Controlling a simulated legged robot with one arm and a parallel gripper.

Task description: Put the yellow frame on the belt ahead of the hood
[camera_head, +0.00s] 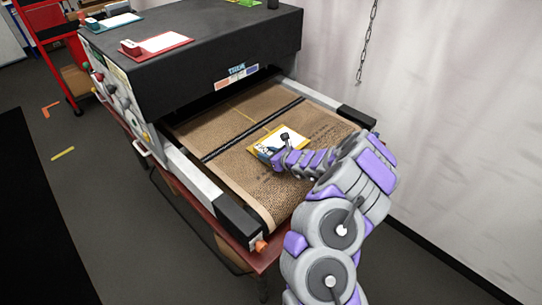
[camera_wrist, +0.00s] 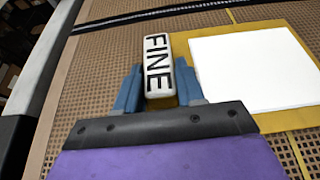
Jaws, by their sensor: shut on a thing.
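The yellow frame (camera_head: 266,151) with a white sheet on it lies over the brown mesh belt (camera_head: 238,172), in front of the hood (camera_head: 200,40). In the wrist view the yellow frame (camera_wrist: 275,121) shows at the right, with the white block marked "FINE" (camera_wrist: 158,66) at its left edge. My gripper (camera_head: 270,154) is at the frame's near left side. In the wrist view its blue fingers (camera_wrist: 160,92) are shut on the block, one on each side. I cannot tell whether the frame rests on the belt or is slightly above it.
A dark bar (camera_head: 252,130) crosses the belt between the frame and the hood opening. Pale rails (camera_head: 200,187) edge the belt. A red frame (camera_head: 157,43) and a green frame (camera_head: 113,21) lie on the hood. A chain (camera_head: 368,40) hangs at the wall.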

